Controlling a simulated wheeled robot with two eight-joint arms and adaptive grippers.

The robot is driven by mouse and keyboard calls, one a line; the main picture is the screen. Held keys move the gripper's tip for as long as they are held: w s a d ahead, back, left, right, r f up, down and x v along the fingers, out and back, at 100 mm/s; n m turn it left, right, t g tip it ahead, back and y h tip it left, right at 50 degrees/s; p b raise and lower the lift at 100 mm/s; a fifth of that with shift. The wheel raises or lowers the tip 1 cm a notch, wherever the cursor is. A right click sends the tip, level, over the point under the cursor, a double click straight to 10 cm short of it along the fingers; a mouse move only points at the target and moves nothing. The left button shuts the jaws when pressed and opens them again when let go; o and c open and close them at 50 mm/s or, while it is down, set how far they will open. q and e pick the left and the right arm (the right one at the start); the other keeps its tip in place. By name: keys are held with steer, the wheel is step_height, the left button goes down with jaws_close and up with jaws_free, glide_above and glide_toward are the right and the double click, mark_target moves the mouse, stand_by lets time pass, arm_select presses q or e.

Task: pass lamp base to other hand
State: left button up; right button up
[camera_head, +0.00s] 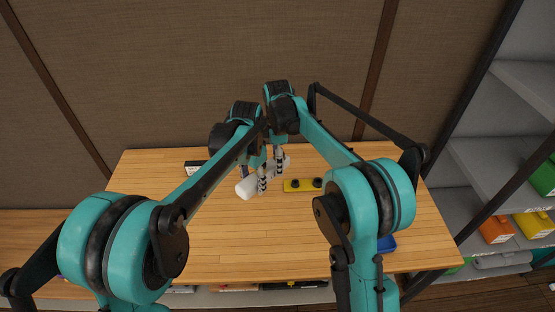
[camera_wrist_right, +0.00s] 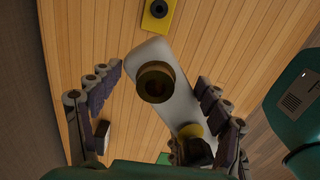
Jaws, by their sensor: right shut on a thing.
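The lamp base is a white, rounded body with a brass socket, lying tilted above the wooden table (camera_head: 200,240). In the head view its white end (camera_head: 246,188) shows left of the fingers. In the right wrist view the white body (camera_wrist_right: 165,62) and dark brass socket (camera_wrist_right: 155,82) lie between the fingers of my right gripper (camera_wrist_right: 157,100), which is shut on it. In the head view my left gripper (camera_head: 262,181) is in front of the lamp base, close beside my right gripper (camera_head: 278,156). Whether the left fingers hold it is unclear.
A yellow plate with black knobs (camera_head: 303,185) lies just right of the grippers. Shelves with bins (camera_head: 497,229) stand at right.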

arm_select(q)
steer(key=o, duration=0.3)
steer(key=shift+s, duration=0.1)
arm_select(e)
steer(key=shift+c, duration=1.4)
steer(key=shift+w, duration=0.1)
steer(key=c, duration=0.3)
steer(key=shift+c, duration=0.2)
arm_select(q)
steer(key=shift+r, duration=0.1)
arm_select(e)
steer(key=shift+c, duration=0.2)
